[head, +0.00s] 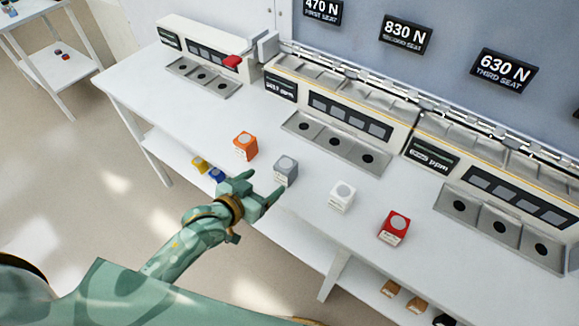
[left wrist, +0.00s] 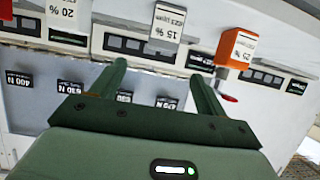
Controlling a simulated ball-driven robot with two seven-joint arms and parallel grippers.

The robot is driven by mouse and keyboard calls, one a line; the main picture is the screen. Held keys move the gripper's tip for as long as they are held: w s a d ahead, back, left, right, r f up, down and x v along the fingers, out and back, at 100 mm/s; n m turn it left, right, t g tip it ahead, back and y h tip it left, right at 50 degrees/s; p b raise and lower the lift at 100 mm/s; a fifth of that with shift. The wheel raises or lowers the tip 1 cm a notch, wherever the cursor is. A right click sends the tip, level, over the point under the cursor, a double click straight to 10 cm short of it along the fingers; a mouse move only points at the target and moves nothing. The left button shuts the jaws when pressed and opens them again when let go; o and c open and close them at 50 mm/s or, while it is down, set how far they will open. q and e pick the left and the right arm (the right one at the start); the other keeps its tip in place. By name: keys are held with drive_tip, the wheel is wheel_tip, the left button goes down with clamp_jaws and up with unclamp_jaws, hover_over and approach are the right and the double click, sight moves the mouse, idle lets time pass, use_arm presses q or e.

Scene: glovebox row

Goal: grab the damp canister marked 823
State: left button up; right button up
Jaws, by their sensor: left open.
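A grey canister (head: 285,171) stands upright on the white bench. In the left wrist view a pale canister (left wrist: 166,24) shows upside down with a "15 %" label; its ppm number is too small to read surely. My left gripper (head: 264,184) is open and empty, its fingers pointing at the grey canister from the bench's front side. In the left wrist view the pale canister lies beyond and between the fingertips (left wrist: 158,70), apart from them. An orange canister (head: 245,146), a white one (head: 342,197) and a red one (head: 393,228) stand in the same row. No 823 is clearly legible.
Gloved-box units with steel trays (head: 337,143) line the bench's back, under signs (head: 405,34). Free bench (head: 165,110) lies at left.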

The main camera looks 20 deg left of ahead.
sight(282, 168)
use_arm(q)
drive_tip(key=b+x, duration=0.1)
drive_tip(key=x, duration=0.3)
drive_tip(key=shift+w+d+f, duration=0.1)
drive_tip(key=shift+w+f, duration=0.2)
drive_tip(key=x, duration=0.3)
drive_tip(key=shift+w+b, duration=0.1)
drive_tip(key=shift+b, duration=0.3)
drive_tip(key=shift+w+d+f, duration=0.2)
drive_tip(key=shift+w, duration=0.3)
drive_tip(key=b+x, duration=0.2)
drive_tip(key=x, duration=0.3)
drive_tip(key=shift+a+f, duration=0.15)
use_arm(e)
drive_tip(key=f, duration=0.2)
drive_tip(key=s+f, duration=0.1)
drive_tip(key=f, duration=0.1)
drive_tip(key=shift+a, duration=0.25)
use_arm(q)
drive_tip(key=shift+s, duration=0.1)
drive_tip(key=c, duration=1.1)
drive_tip(key=shift+r, duration=0.2)
